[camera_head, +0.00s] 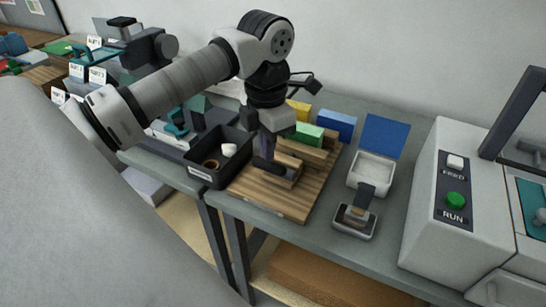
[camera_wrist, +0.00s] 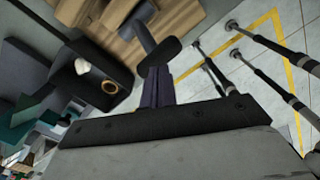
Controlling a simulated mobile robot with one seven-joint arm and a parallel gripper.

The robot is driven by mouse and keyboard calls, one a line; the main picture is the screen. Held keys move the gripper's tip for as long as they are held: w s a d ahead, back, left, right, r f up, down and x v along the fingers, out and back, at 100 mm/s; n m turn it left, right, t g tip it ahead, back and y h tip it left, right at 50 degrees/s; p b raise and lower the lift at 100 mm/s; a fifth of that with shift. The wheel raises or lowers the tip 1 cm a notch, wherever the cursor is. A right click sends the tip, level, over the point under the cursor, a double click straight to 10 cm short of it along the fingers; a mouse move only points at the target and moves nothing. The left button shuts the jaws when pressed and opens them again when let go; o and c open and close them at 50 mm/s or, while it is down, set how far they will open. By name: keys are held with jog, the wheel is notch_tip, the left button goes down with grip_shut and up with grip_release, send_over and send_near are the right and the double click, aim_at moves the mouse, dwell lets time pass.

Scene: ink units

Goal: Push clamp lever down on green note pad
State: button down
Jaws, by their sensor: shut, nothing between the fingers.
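The green note pad (camera_head: 307,133) sits in a wooden fixture (camera_head: 285,193) on the bench, partly hidden behind my gripper. A dark clamp lever (camera_head: 272,167) with a thick black grip lies low over the front of the fixture. In the wrist view the lever (camera_wrist: 160,51) shows just beyond my fingertips. My gripper (camera_head: 267,158) points down with its fingers together and empty, right at the lever's grip. I cannot tell whether they touch. The green pad cannot be made out in the wrist view.
A black tray (camera_head: 200,176) with a white piece and a brown ring stands left of the fixture. Yellow (camera_head: 299,109) and blue (camera_head: 337,124) blocks stand behind. A white box with a blue lid (camera_head: 385,136) and a machine with a RUN button (camera_head: 456,200) are right.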

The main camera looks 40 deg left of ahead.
jog(key=shift+f+b, duration=0.35)
jog(key=shift+f, duration=0.2)
notch_tip(320, 180, up, 12)
jog(key=p, duration=0.7)
jog(key=shift+f, duration=0.2)
